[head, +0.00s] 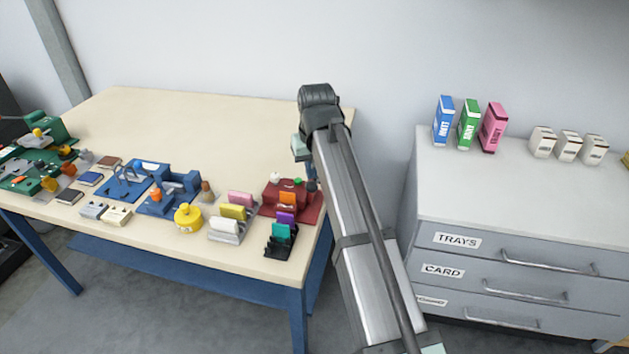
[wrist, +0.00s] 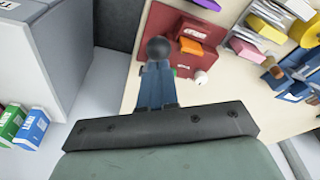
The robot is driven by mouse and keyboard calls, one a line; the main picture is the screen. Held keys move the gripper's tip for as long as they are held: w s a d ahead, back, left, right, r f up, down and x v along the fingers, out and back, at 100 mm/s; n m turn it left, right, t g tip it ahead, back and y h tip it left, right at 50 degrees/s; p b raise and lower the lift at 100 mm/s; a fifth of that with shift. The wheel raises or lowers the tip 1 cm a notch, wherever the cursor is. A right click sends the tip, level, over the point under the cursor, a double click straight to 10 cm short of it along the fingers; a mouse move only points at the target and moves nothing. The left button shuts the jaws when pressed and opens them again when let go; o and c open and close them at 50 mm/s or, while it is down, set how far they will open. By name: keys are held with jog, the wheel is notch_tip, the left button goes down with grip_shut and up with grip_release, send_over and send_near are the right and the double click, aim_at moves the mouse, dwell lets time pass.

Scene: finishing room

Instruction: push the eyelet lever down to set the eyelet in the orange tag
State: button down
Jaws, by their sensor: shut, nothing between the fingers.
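The red eyelet press (head: 270,205) stands near the right end of the bench; it also shows in the wrist view (wrist: 156,22). The round black knob of its lever (wrist: 158,47) is just beyond my fingertips. The knob also shows beside the press in the head view (head: 312,186). The orange tag (wrist: 190,46) lies at the red press in the wrist view. My gripper (wrist: 158,66) is shut and empty, its fingers pointing at the knob. Whether they touch it I cannot tell. The eyelet itself is not distinguishable.
A dark rack with coloured cards (head: 275,246) and a pale rack (head: 226,231) stand in front and left of the press. A yellow round container (head: 188,217) and blue tool (head: 168,196) are further left. The bench's back is clear. Grey drawers (head: 470,210) stand right.

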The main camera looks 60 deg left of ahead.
aim_at(311, 185)
jog(key=shift+f, duration=0.15)
dwell(0.5)
jog(key=shift+f, duration=0.85)
jog(key=shift+s+d+f, duration=0.1)
jog(key=shift+f, duration=0.8)
jog(key=shift+s+d+f, duration=0.1)
jog(key=shift+f, duration=2.05)
